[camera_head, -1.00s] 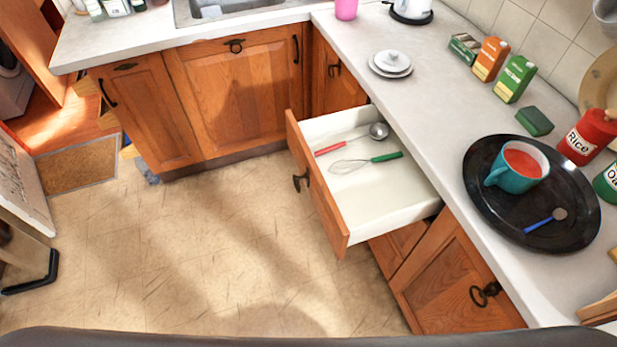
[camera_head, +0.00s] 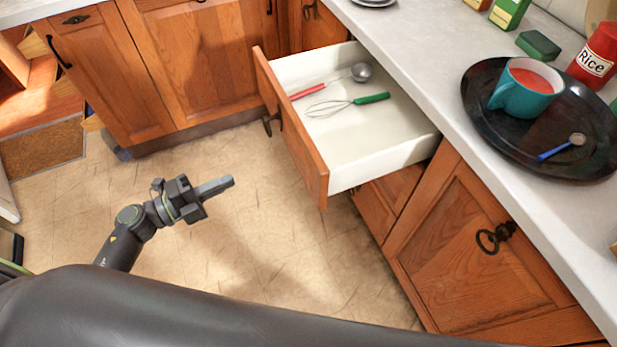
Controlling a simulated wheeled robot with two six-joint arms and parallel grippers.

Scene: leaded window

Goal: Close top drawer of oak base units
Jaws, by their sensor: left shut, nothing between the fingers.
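The top drawer (camera_head: 292,132) of the oak base units (camera_head: 470,250) is pulled well out from under the counter. Its wooden front faces left and carries a dark ring handle (camera_head: 271,123). Inside lie a ladle with a red handle (camera_head: 308,91) and a whisk with a green handle (camera_head: 371,99). My left gripper (camera_head: 229,182) is shut and empty. It appears over the floor to the left of the drawer front, apart from it, with its fingers pointing right. My right gripper is not in view.
The pale counter (camera_head: 420,60) runs above the drawer. A black tray (camera_head: 480,105) on it holds a teal mug (camera_head: 525,88) and a blue-handled spoon (camera_head: 562,147). A cupboard door with a ring handle (camera_head: 495,237) is below. The floor (camera_head: 280,240) left of the drawer is clear.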

